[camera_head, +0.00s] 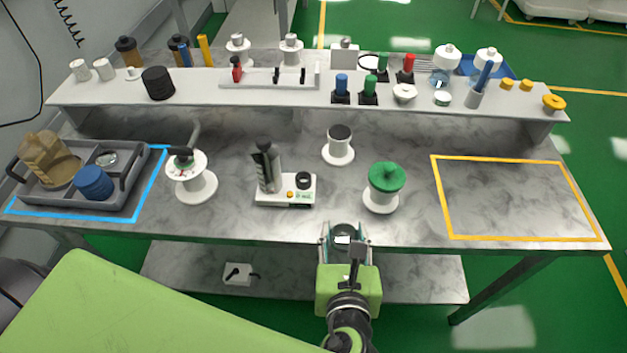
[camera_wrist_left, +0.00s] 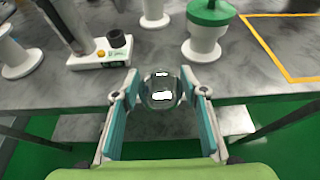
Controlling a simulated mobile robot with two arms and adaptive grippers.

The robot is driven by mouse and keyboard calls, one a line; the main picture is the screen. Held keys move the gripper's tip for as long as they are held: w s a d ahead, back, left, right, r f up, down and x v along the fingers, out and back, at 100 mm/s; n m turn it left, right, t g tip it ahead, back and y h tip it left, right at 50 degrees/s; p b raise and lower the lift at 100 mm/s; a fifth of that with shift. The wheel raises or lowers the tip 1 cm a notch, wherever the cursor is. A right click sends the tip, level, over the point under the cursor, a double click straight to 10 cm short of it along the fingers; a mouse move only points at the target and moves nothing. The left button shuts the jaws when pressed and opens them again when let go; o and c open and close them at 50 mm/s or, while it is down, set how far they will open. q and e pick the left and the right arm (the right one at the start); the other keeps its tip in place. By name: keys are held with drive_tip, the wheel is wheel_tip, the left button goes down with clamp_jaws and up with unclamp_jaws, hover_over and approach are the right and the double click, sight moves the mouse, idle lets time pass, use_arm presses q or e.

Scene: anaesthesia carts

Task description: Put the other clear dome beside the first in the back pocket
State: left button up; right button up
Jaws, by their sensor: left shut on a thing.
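The clear dome (camera_wrist_left: 161,88) is a small see-through round piece between the teal fingers of my left gripper (camera_wrist_left: 161,97). In the head view my left gripper (camera_head: 343,240) is at the front edge of the table, near its middle, shut on the dome. Another clear dome (camera_head: 107,158) lies in the back right pocket of the grey tray (camera_head: 127,185) at the far left. A blue lidded jar (camera_head: 94,183) stands in front of it, and a tan jug (camera_head: 47,160) fills the left part of the tray. My right gripper is not in view.
Between my gripper and the tray stand a microscope-like device (camera_head: 285,190) and a white stand with a gauge (camera_head: 190,178). A green-capped white pot (camera_head: 385,185) is just to the right. A raised shelf (camera_head: 200,98) with several items runs behind. The yellow-outlined area (camera_head: 515,200) is empty.

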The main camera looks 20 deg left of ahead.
use_arm(q)
drive_tip(key=p, duration=0.2)
hover_over(342, 186)
drive_tip(key=shift+s+r, duration=0.1)
drive_tip(key=shift+s, duration=0.05)
drive_tip(key=shift+w, duration=0.2)
drive_tip(key=shift+f, duration=1.8)
drive_tip(key=o, duration=1.2)
drive_tip(key=shift+s+f, duration=0.1)
